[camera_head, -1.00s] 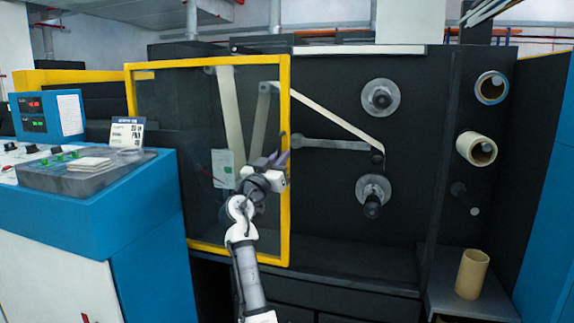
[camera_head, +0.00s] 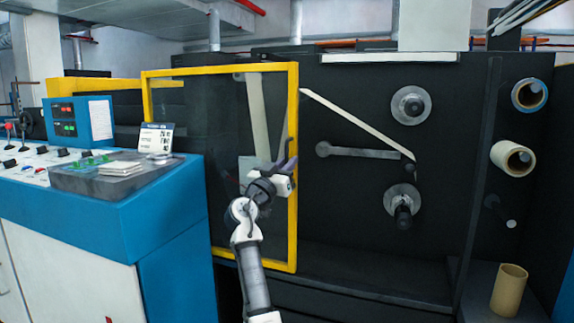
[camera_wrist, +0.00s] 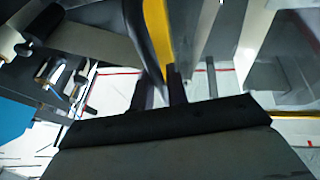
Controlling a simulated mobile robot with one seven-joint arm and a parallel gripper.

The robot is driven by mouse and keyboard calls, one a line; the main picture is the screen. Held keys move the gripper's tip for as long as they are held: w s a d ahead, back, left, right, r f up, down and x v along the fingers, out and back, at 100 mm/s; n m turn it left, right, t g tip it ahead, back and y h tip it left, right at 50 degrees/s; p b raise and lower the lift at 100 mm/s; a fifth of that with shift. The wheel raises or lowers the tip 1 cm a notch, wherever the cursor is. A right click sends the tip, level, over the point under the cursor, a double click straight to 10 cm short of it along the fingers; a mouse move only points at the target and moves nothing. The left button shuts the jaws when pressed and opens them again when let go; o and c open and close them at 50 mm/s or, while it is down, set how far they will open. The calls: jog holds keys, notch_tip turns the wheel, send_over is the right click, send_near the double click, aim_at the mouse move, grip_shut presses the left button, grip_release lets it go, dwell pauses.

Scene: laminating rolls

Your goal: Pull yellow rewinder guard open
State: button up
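The rewinder guard is a clear panel in a yellow frame (camera_head: 293,225), on the front of the black machine. It stands partly swung out, its right edge away from the machine face. A dark curved handle (camera_wrist: 143,35) runs along the frame's right upright, and the yellow upright (camera_wrist: 158,35) shows beside it in the wrist view. My gripper (camera_head: 291,162) is at the handle, about mid-height on that upright. In the wrist view my fingers (camera_wrist: 163,88) are close together around the handle's end. The exact contact is partly hidden.
A blue control console (camera_head: 165,215) with a screen box stands close on the left. The black machine face (camera_head: 350,205) with spindles (camera_head: 410,105) and a slanted web strip is behind the guard. A cardboard core (camera_head: 508,290) stands on a ledge at lower right.

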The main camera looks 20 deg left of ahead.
jog(key=shift+o, duration=1.4)
jog(key=v, duration=1.3)
jog(key=shift+s+f, duration=0.2)
jog(key=shift+s, duration=0.15)
